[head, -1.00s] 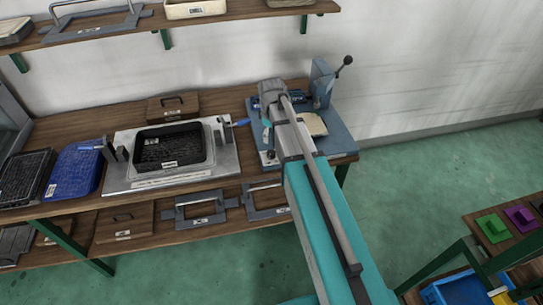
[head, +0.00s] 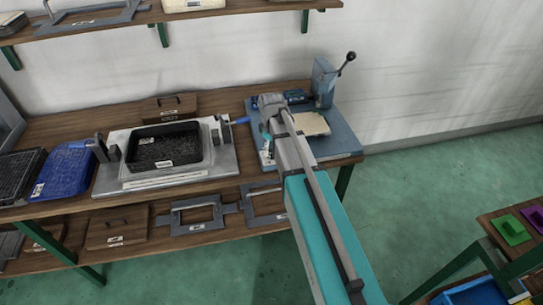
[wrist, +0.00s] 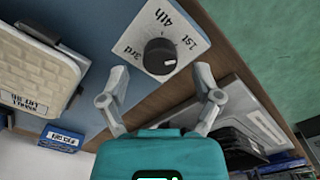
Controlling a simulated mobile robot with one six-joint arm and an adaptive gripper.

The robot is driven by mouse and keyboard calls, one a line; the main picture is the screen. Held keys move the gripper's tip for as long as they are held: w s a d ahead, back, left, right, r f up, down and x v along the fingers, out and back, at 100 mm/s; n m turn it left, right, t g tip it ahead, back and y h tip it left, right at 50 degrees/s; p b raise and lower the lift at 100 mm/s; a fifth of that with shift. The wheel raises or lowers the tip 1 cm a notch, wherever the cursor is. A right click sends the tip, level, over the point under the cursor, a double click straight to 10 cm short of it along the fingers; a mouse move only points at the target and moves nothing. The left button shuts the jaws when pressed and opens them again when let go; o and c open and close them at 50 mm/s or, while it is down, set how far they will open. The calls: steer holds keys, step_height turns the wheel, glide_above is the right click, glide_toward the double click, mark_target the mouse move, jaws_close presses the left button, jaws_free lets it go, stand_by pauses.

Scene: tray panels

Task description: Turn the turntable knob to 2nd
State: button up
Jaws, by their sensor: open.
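No 2nd label can be read. A small pale mark shows on the knob's lower right side. My gripper (wrist: 160,76) is open and empty, with one finger on each side of the picture below the knob; the fingers appear apart from it. In the head view my gripper (head: 266,136) is over the front left of the blue base (head: 335,142), and my arm hides part of it.
A cream panel (head: 312,124) lies on the blue base, with a lever (head: 347,62) behind. Left stands a metal fixture (head: 222,172) holding a black tray (head: 165,148). A blue tray (head: 65,172) lies farther left. Green floor (head: 430,190) is open at right.

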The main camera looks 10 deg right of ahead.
steer(key=shift+f+b, duration=0.85)
steer(key=shift+f, duration=0.25)
jaws_close()
